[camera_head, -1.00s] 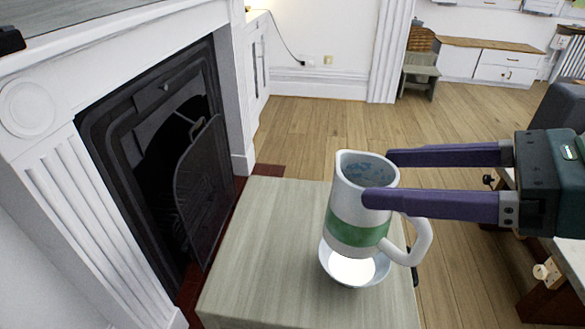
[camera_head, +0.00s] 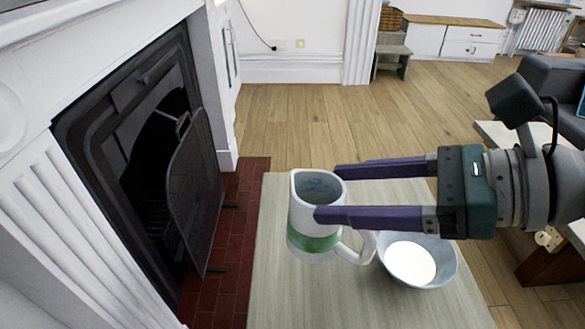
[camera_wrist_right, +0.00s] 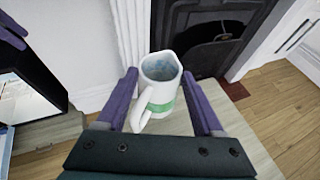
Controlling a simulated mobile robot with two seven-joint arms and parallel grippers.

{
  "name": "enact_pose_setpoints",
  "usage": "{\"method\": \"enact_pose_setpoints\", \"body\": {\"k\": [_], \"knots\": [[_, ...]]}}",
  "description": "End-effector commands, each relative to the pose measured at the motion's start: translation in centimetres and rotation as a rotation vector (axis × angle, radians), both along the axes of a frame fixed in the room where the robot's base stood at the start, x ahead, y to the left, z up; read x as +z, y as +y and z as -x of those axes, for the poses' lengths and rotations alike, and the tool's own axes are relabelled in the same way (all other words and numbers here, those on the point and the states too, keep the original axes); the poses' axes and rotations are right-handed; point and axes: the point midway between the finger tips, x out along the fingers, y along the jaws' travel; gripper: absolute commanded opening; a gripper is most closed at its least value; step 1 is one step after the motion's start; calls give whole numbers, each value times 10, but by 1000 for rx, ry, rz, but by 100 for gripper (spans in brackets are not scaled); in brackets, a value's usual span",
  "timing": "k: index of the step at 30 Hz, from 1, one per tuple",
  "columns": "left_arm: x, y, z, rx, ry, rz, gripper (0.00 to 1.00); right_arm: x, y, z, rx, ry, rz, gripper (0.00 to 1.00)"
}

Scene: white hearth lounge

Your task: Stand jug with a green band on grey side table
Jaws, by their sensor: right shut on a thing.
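The white jug with a green band (camera_head: 308,222) is upright between the purple fingers of my right gripper (camera_head: 328,192), which is shut on it. Its handle points right toward the bowl in the head view. The jug also shows in the right wrist view (camera_wrist_right: 163,88), between both fingers (camera_wrist_right: 168,86). It is over the grey side table (camera_head: 281,293); I cannot tell whether its base touches the top. My left gripper is not in the head view; a dark purple part at the upper left of the right wrist view is unclear.
A pale bowl (camera_head: 440,268) stands on the side table, just right of the jug. The black fireplace screen (camera_head: 195,195) and red tile hearth (camera_head: 235,230) lie to the left. The table's front left part is clear. A grey armchair (camera_head: 555,85) stands at the far right.

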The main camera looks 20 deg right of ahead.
Motion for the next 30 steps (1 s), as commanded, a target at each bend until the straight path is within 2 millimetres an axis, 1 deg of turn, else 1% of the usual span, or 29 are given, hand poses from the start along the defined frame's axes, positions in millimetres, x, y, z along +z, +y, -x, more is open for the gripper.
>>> {"method": "enact_pose_setpoints", "body": {"k": [1, 3, 6, 9, 13, 18, 21, 30], "knots": [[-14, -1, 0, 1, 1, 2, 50, -22, 1, 0, 0, 3, -5, 0], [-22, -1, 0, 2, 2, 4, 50, -41, 1, 0, 1, 2, -4, 0], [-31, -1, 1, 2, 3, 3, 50, -61, 0, 0, 0, 1, -2, 0], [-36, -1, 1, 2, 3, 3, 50, -73, 0, 0, 0, -1, -1, 0], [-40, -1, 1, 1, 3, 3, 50, -82, 0, 0, 0, -1, 0, 0], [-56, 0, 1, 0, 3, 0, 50, -112, 0, 0, 1, 0, -2, 0], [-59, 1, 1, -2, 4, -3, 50, -119, 0, 0, -1, -1, -1, 0], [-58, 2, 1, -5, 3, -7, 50, -119, 0, 0, 0, -2, 1, 0]]}}
